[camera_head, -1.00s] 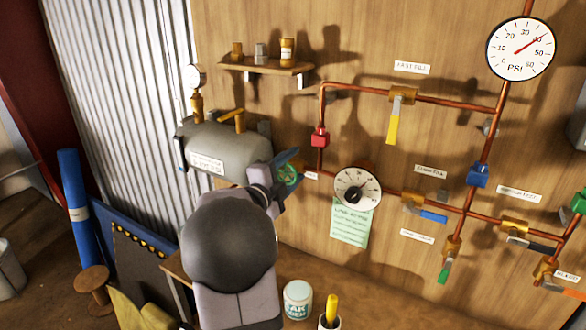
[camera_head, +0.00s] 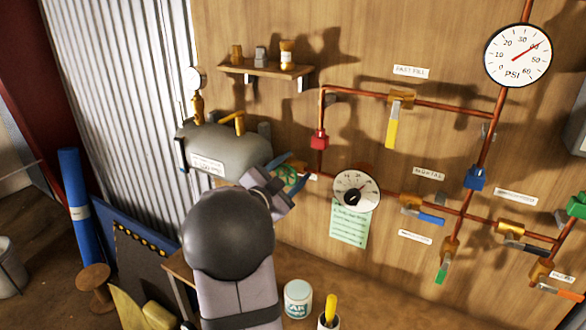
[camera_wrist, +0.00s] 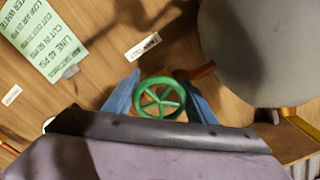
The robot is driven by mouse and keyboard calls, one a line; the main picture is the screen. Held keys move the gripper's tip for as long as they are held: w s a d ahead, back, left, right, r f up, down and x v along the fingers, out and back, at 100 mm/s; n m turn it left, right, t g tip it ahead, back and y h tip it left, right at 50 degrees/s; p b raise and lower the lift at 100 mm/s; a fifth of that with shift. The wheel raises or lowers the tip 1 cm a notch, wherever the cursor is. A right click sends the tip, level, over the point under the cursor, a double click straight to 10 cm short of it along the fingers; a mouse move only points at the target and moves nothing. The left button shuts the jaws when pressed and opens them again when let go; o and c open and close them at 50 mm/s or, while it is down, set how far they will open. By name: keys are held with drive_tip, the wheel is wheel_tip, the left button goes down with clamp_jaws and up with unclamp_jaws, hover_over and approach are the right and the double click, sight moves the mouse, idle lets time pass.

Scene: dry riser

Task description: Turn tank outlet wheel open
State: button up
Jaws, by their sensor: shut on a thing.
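The tank outlet wheel (camera_wrist: 159,100) is a green spoked handwheel at the right end of the grey tank (camera_head: 222,146). It also shows in the head view (camera_head: 290,178), partly covered by my gripper. My gripper (camera_wrist: 159,97) has its blue fingers on either side of the wheel's rim, shut on it. In the head view my gripper (camera_head: 289,182) reaches the wheel from below, and its wrist hides part of the tank's lower right. The wheel's label (camera_wrist: 143,46) is a small white tag on the wall, too blurred to read.
Copper pipes with several valves run across the wooden wall to the right. A round dial (camera_head: 356,191) and a green note (camera_head: 348,228) are close to the right of the wheel. A white tub (camera_head: 298,299) and a yellow-handled tool (camera_head: 330,308) are below. A shelf (camera_head: 266,69) is above.

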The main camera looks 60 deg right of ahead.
sight(285, 177)
idle(0.3)
drive_tip(key=o, duration=1)
drive_tip(key=shift+o, duration=0.2)
drive_tip(key=shift+a, duration=0.1)
drive_tip(key=shift+a+b, duration=1.35)
drive_tip(key=shift+a, duration=2.3)
